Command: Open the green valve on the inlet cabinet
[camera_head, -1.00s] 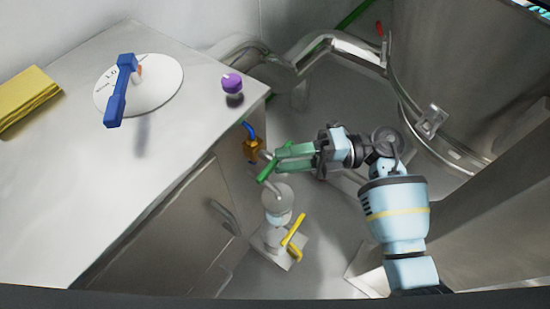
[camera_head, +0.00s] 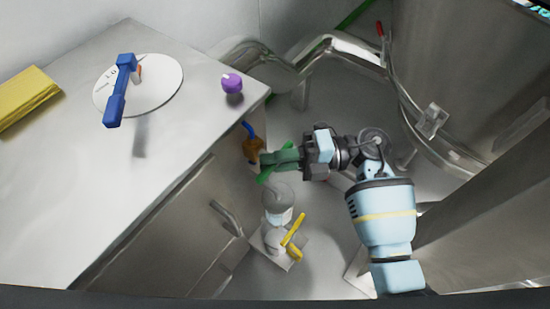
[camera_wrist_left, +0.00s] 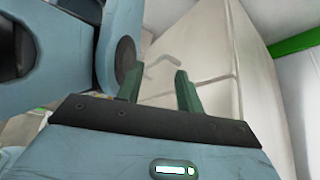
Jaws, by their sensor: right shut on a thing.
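The green valve handle (camera_head: 263,178) shows as a small green piece at the tips of my right gripper (camera_head: 268,160), beside the cabinet's right side. My right gripper is shut on it, and its fingers hide most of the handle. The inlet cabinet (camera_head: 90,180) has a pale top and a grey front. In the left wrist view, my left gripper (camera_wrist_left: 158,88) is open and empty, its two fingers apart in front of a pale cabinet-like surface. The left gripper is not in the head view.
An orange fitting with a blue handle (camera_head: 249,130) is just behind the right gripper. A yellow handle (camera_head: 294,231) stands below. A blue lever on a round dial (camera_head: 163,84), a purple knob (camera_head: 232,83) and a yellow block (camera_head: 26,98) are on the cabinet. A large steel vessel (camera_head: 460,80) stands right.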

